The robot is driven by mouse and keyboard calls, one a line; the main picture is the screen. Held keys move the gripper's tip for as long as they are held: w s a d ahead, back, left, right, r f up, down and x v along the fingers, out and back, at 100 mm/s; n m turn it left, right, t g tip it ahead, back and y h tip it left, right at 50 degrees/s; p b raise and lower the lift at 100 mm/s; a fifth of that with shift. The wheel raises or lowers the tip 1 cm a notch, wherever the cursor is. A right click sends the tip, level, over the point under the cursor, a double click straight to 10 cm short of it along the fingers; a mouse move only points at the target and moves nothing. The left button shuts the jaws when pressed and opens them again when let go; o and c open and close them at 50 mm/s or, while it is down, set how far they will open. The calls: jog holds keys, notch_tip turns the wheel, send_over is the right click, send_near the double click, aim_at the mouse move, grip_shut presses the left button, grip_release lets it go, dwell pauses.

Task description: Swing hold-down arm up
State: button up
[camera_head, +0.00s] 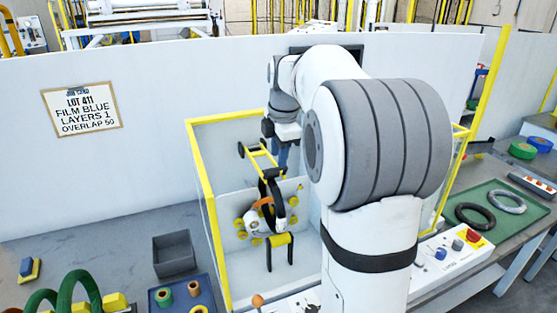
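A yellow frame with black rounded ends (260,155), which looks like the hold-down arm, stands up at a tilt inside the yellow-edged wrapping enclosure (209,222). Below it is a black ring-shaped part (278,199), beside a white and orange piece and several yellow rollers (241,224). My gripper (284,158) points down right beside the yellow frame, on its right. Its fingers are small and partly hidden, so I cannot tell whether they touch or hold the frame.
A control panel with a red knob (473,236) stands at the right front. A grey bin (173,254) and a blue tray (160,300) are at the left. Clear walls enclose the machine.

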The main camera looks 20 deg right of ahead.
aim_at(278, 170)
jog(key=shift+w+f, duration=0.15)
jog(key=shift+f, duration=0.65)
jog(key=shift+w+f, duration=0.15)
jog(key=shift+f, duration=0.65)
jog(key=shift+c, duration=0.2)
grip_shut()
